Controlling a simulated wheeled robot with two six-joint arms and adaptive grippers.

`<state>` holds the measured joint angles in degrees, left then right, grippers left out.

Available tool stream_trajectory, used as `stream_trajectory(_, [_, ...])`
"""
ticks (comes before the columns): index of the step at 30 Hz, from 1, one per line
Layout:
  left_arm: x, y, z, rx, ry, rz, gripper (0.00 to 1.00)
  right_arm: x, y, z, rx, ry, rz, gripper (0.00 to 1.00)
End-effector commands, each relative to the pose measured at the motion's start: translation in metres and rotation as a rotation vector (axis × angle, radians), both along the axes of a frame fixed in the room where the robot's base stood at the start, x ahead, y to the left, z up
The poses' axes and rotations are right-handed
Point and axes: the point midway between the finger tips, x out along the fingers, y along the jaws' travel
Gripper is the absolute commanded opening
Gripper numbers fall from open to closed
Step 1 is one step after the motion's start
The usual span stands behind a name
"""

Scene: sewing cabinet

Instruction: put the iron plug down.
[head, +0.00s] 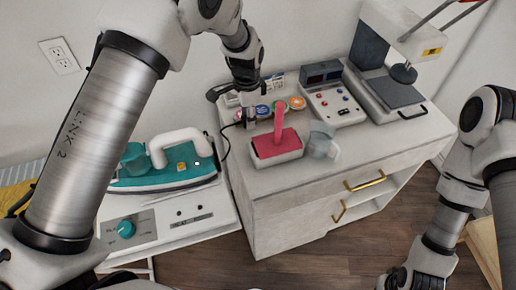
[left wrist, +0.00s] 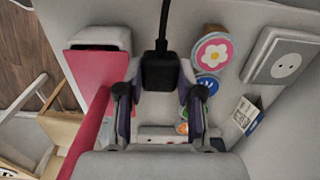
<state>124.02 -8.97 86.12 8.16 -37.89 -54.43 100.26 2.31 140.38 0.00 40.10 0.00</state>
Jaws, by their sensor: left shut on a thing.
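The black iron plug (left wrist: 160,72) is between the fingers of my left gripper (left wrist: 158,100) in the left wrist view, with its cord running up out of that frame. In the head view my left gripper (head: 250,120) is low over the back left of the white cabinet top, beside the pink-topped container. I cannot tell whether the plug touches the surface. The teal and white iron (head: 165,168) lies on its station at the left. My right arm is at the right edge, and its gripper end cannot be made out clearly.
The cabinet top (head: 290,180) holds a pink-topped container (head: 277,150), a clear cup (head: 322,140), several round colourful lids (head: 297,103), a control box (head: 333,103) and a press machine (head: 390,85). A wall outlet (head: 58,55) is at the upper left. The cabinet's front strip is clear.

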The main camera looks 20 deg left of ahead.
Motion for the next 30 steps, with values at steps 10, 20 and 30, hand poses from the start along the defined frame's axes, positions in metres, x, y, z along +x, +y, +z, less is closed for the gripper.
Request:
stream_trajectory(10, [0.011, -0.003, 0.017, 0.0, 0.004, -0.01, 0.0, 0.0, 0.0, -0.004, 0.0, -0.001, 0.001, 0.0])
stream_trajectory(20, [0.011, -0.003, -0.041, 0.0, 0.002, -0.009, 0.0, 0.0, 0.0, 0.007, 0.0, 0.0, 0.001, 0.0])
stream_trajectory(30, [0.012, -0.003, -0.066, 0.0, -0.001, -0.009, 0.0, 0.0, 0.0, 0.01, 0.0, 0.0, 0.001, 0.0])
